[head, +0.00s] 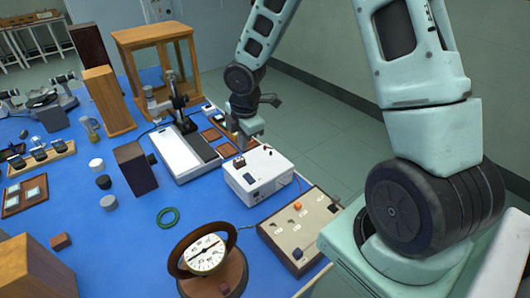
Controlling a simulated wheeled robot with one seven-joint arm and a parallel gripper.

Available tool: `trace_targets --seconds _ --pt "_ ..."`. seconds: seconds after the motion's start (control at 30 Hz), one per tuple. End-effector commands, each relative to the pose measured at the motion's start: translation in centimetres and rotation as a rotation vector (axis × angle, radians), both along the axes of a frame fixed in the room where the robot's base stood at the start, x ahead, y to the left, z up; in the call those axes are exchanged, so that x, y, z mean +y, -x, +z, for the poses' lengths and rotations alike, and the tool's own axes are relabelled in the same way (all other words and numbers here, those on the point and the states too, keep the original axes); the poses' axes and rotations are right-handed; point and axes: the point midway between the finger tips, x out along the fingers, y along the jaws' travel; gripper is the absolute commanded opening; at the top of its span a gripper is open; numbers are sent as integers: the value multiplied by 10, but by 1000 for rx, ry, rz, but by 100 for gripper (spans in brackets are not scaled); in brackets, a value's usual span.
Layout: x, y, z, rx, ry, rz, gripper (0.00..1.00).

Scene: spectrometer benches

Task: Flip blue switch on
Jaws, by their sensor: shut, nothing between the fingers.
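A white box (258,176) with a dark display and a reddish part on top stands near the right edge of the blue table. In front of it lies a beige panel (306,217) with small dark levers, an orange knob and a dark knob. I cannot make out a blue switch on either one; it is too small to tell or hidden. My gripper (241,147) is over the far left part of the white box, pointing down, shut and empty. I cannot tell whether its tips touch the box.
A round dial meter (206,254) on a wooden stand is left of the panel. A white and black instrument (181,152) with a stand is behind the white box. A green ring (168,217) and wooden blocks lie on the blue table (125,250). Floor is open at right.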

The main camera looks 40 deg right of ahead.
Motion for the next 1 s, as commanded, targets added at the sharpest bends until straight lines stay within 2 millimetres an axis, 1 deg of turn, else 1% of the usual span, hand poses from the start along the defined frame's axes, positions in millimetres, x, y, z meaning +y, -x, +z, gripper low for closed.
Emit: trace_targets --seconds 0.03,0.13,0.47,0.57,0.67,0.77,1.0 --pt "-6 -3 0 -1 0 15 0" --pt "-11 -6 -2 -6 2 35 0" --pt "-12 -6 -4 -6 3 38 0" --pt "-11 -6 -9 -5 2 38 0" --pt "-11 -8 -20 -3 2 39 0" --pt "-10 -10 -38 -2 2 39 0" --pt "-10 -17 -87 -1 4 40 0"
